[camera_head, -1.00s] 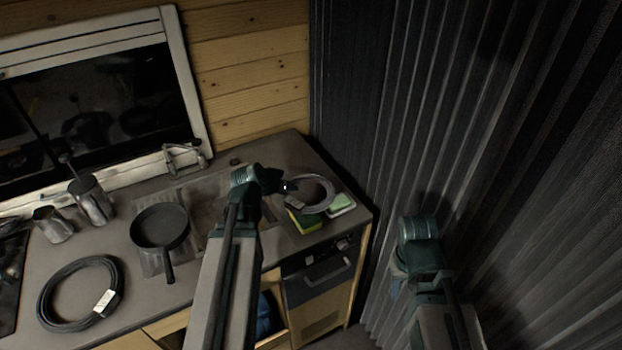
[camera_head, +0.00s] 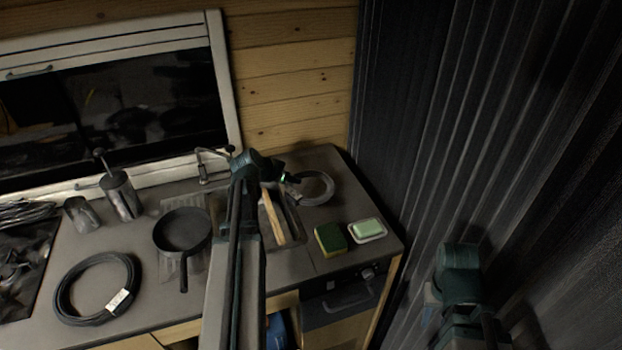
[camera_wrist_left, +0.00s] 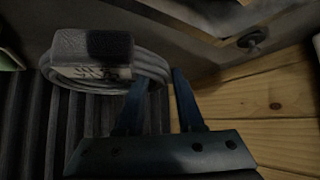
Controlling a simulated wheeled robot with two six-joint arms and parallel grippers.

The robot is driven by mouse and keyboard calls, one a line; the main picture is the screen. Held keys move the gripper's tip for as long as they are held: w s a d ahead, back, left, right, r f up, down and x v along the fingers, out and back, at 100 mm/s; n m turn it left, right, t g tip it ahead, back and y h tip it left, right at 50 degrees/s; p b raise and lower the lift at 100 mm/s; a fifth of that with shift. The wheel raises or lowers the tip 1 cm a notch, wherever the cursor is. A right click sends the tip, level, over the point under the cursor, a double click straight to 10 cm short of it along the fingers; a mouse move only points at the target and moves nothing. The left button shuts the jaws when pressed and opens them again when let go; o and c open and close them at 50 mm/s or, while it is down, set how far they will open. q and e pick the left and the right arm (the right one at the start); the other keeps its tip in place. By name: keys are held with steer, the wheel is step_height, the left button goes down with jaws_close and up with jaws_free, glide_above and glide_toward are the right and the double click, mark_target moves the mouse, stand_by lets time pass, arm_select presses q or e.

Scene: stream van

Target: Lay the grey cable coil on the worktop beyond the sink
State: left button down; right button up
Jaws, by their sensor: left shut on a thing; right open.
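The grey cable coil (camera_head: 316,187) is at the back right of the worktop (camera_head: 318,159), beyond the sink (camera_head: 289,217). My left gripper (camera_head: 287,178) is shut on the near left side of the coil. In the left wrist view the coil (camera_wrist_left: 150,66) shows with a pale band, and the left gripper (camera_wrist_left: 160,92) is beside it. I cannot tell whether the coil touches the worktop. My left forearm hides part of the sink. My right gripper (camera_head: 433,298) is open, low in front of the dark curtain, its fingertips mostly hidden.
A green and yellow sponge (camera_head: 330,239) and a soap dish (camera_head: 368,231) stand at the front right. A wooden-handled thing (camera_head: 272,217) lies at the sink. A tap (camera_head: 204,167), a pan (camera_head: 182,230), metal cups (camera_head: 122,195) and a black cable coil (camera_head: 66,300) are left.

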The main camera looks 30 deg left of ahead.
arm_select(q)
steer(key=w, duration=0.6)
steer(key=w+f, duration=0.1)
steer(key=w, duration=0.2)
steer(key=shift+a+b, duration=0.35)
steer(key=shift+a, duration=0.05)
steer(key=f+b, duration=0.3)
steer(key=shift+w+f+b, duration=0.35)
steer(key=shift+w+b, duration=0.05)
steer(key=shift+r, duration=0.15)
steer(key=c, duration=0.5)
jaws_free()
steer(key=p+v, duration=0.8)
steer(key=v, duration=0.4)
steer(key=shift+p, duration=0.35)
